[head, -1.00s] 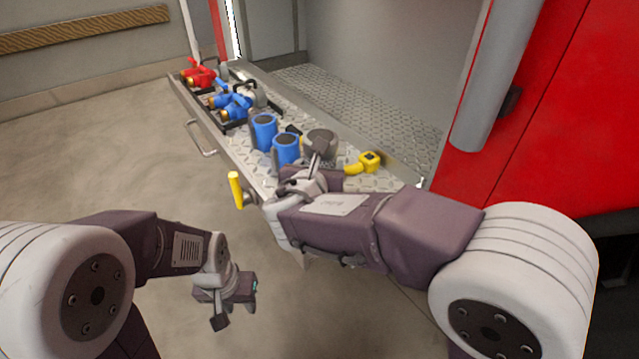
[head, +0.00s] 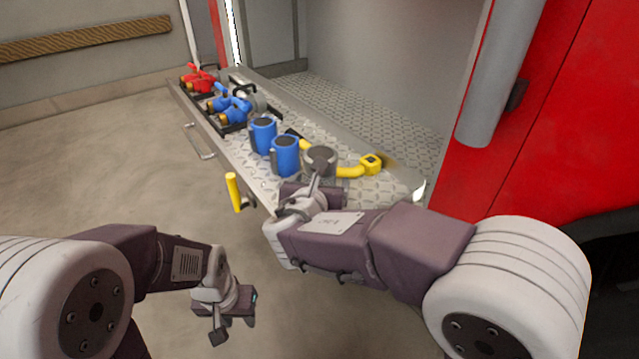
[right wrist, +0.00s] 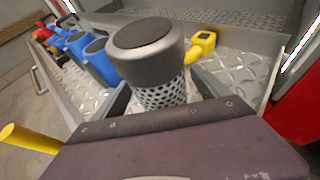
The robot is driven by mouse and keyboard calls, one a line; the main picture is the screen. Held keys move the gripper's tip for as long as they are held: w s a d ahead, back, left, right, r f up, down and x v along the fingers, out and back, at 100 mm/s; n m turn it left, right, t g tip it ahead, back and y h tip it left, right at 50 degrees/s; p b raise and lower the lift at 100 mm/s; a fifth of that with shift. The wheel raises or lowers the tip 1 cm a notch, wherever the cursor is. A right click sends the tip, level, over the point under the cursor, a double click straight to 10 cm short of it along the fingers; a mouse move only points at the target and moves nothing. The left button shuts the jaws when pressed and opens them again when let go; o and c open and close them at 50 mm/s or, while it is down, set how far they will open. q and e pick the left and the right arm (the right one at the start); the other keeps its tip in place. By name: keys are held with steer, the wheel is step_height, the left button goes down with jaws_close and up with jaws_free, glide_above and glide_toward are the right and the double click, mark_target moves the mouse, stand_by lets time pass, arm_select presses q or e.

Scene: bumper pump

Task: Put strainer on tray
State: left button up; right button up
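The strainer (head: 320,158) is a dark grey cylinder with a flat cap. In the right wrist view the strainer (right wrist: 155,62) has a perforated mesh lower part. My right gripper (head: 314,190) has its fingers on both sides of the mesh and is shut on it. The strainer is upright over the near end of the diamond-plate tray (head: 365,193). Its lower end is hidden, so I cannot tell whether it touches the plate. My left gripper (head: 230,318) is open and empty, low over the floor, away from the tray.
Two blue cylinders (head: 285,156) stand left of the strainer, and a yellow elbow piece (head: 370,164) lies right of it. Blue fittings (head: 236,111) and red fittings (head: 199,77) sit farther back. A yellow handle (head: 233,192) sticks up at the tray's left edge. A red panel (head: 560,120) stands at right.

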steer(key=shift+s+r, duration=0.25)
steer(key=shift+r, duration=0.1)
steer(key=p+v, duration=0.4)
steer(key=v, duration=0.7)
steer(key=shift+s+p, duration=0.25)
steer(key=shift+p, duration=0.15)
steer(key=shift+a+f, duration=0.1)
